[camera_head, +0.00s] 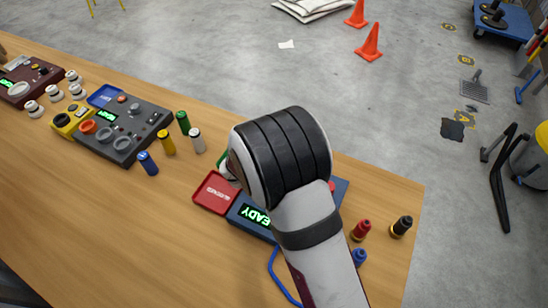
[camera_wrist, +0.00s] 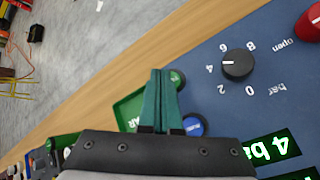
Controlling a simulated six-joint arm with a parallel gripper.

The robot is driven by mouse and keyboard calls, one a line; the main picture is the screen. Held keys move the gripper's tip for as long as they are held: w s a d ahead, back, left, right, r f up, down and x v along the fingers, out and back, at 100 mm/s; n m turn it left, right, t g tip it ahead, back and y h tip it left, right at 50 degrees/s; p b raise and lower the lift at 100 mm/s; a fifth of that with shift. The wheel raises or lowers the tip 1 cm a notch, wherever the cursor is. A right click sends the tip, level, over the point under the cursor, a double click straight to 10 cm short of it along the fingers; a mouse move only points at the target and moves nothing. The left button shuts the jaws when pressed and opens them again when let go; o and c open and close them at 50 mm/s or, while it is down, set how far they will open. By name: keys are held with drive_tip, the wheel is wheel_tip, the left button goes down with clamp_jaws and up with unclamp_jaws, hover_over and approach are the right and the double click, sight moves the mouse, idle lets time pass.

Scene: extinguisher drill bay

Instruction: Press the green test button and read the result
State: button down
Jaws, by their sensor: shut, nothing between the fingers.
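The green button (camera_wrist: 178,77) shows in the wrist view just right of my fingertips, partly hidden by them; I cannot tell whether they touch it. My gripper (camera_wrist: 160,73) is shut and empty, its teal fingers pointing over the edge of the blue test panel (camera_wrist: 205,60). In the head view, my arm covers most of the panel and hides the button.
A blue button (camera_wrist: 194,124) sits beside my fingers. A black bar dial (camera_wrist: 238,65) and a red knob (camera_wrist: 312,22) marked "open" are on the panel. A red tray (camera_head: 215,193) adjoins it. Red (camera_head: 361,230) and black (camera_head: 402,226) fittings stand at right.

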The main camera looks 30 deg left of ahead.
drive_tip(key=shift+f, duration=0.4)
drive_tip(key=shift+f, duration=0.45)
idle(0.7)
drive_tip(key=shift+r, duration=0.85)
drive_tip(key=shift+r, duration=2.55)
